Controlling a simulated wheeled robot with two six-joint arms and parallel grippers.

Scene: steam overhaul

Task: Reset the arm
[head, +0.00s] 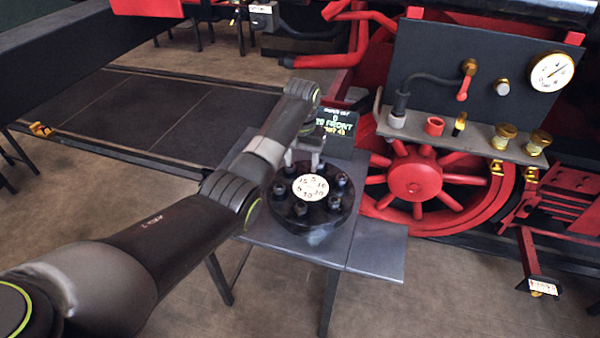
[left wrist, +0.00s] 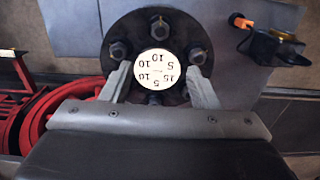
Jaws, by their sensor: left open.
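My left arm (head: 195,215) reaches in from the lower left over a grey table. In the head view my left gripper (head: 305,160) is partly hidden behind its own wrist, at the back edge of a round black flange (head: 318,222). The flange has several dark bolts around a white numbered disc (head: 310,187). In the left wrist view the gripper (left wrist: 158,85) is open, its two fingers apart on either side of the flange's near side. The disc (left wrist: 157,66) and bolts show between and beyond the fingers. I cannot tell whether the fingers touch anything. My right gripper is not in view.
The grey table (head: 375,250) carries the flange and a small dark display (head: 338,128) behind it. A red-wheeled locomotive (head: 415,180) stands behind on the right, with a shelf (head: 460,138) and gauge panel (head: 480,70). The floor at front right is clear.

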